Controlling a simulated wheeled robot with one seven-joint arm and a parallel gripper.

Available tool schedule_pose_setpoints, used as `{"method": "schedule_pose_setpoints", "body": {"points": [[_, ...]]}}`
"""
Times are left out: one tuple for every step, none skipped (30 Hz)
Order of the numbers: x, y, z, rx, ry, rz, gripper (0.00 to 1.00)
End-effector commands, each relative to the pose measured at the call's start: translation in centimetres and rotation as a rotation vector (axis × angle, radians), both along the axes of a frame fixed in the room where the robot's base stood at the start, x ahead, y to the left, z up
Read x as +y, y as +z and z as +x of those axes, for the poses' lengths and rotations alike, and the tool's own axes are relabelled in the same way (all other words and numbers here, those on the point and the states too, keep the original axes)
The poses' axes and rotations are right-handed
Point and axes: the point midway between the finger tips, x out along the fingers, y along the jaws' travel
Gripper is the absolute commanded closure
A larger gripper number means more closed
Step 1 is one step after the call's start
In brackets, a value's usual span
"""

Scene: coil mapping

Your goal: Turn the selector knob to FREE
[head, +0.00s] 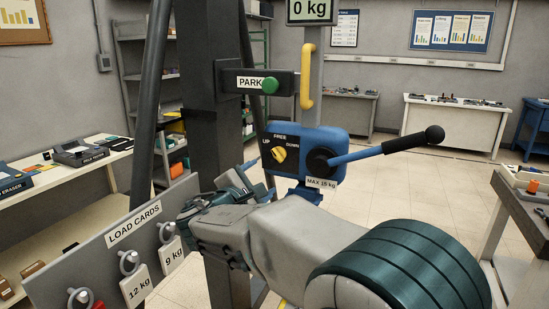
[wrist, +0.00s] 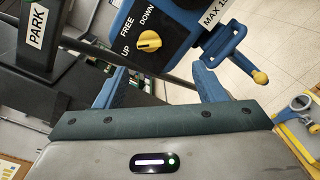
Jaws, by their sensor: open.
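The yellow selector knob (head: 279,154) is on the front of the blue hoist body (head: 337,142), with UP at its left, FREE above and DOWN at its right. The knob also shows in the wrist view (wrist: 148,41), on a dark plate beyond the fingers. I cannot tell surely which label it points to. My gripper (wrist: 158,82) is open and empty, its two blue fingers wide apart, with the knob ahead of the gap and not touched. In the head view my gripper (head: 246,186) is below and left of the knob, partly hidden by my arm.
A blue lever with a black grip (head: 408,142) sticks out right of the knob. A green PARK button (head: 269,85) and yellow handle (head: 306,76) are above. A blue hook with a yellow tip (wrist: 260,77) is near the right finger. The load cards board (head: 118,246) stands lower left.

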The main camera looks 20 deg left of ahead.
Motion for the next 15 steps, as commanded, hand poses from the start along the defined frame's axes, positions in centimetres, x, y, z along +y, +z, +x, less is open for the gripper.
{"method": "schedule_pose_setpoints", "body": {"points": [[1.1, 0.2, -0.3, -0.018, 0.02, -0.013, 0.36], [1.5, 0.3, -0.3, -0.025, 0.028, -0.019, 0.36], [1.7, 0.4, -0.2, -0.032, 0.033, -0.025, 0.36], [1.8, 0.5, 0.0, -0.034, 0.035, -0.027, 0.36], [1.8, 0.5, 0.3, -0.036, 0.035, -0.027, 0.36], [1.7, 0.6, 0.7, -0.037, 0.034, -0.027, 0.36], [1.7, 0.6, 1.2, -0.036, 0.034, -0.027, 0.36], [1.6, 0.6, 1.7, -0.035, 0.033, -0.028, 0.36], [1.5, 0.6, 2.4, -0.035, 0.032, -0.029, 0.36], [1.4, 0.7, 3.0, -0.036, 0.032, -0.029, 0.36], [1.5, 0.7, 3.6, -0.035, 0.033, -0.028, 0.36], [1.3, 0.7, 4.5, -0.035, 0.032, -0.028, 0.36], [1.3, 0.7, 5.2, -0.034, 0.032, -0.027, 0.36], [1.2, 0.7, 5.8, -0.034, 0.032, -0.027, 0.36], [1.2, 0.7, 6.7, -0.034, 0.032, -0.027, 0.36]]}}
